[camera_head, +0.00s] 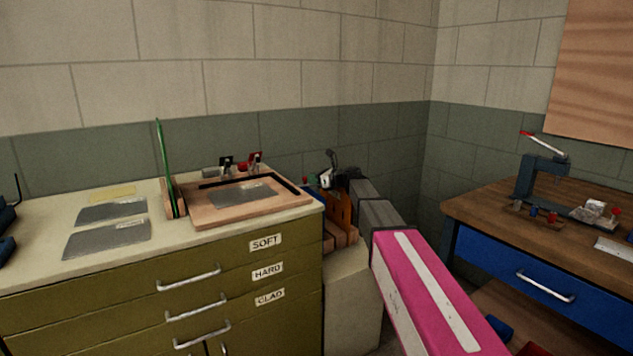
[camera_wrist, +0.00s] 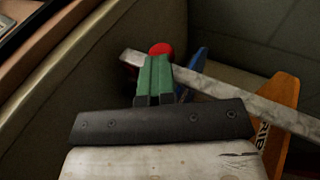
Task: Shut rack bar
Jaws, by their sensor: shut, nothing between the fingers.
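The rack bar (camera_wrist: 245,108) is a pale mottled metal strip in the wrist view. It runs slantwise from the upper left down to the right, across the orange rack part (camera_wrist: 278,110). A red ball knob (camera_wrist: 161,49) shows near its left end. My gripper (camera_wrist: 155,63) has green fingers on a black palm. The fingers are shut and empty, with the tips just short of the knob and over the bar. I cannot tell if they touch it. In the head view the orange-brown rack (camera_head: 340,212) stands beside the cabinet, partly hidden by my arm.
The olive drawer cabinet (camera_head: 265,330) stands left of the rack. On it are a wooden tray (camera_head: 293,202) and metal sheets (camera_head: 107,238). A blue upright (camera_wrist: 193,66) shows behind the bar. A workbench (camera_head: 490,205) with a press (camera_head: 540,175) is at right.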

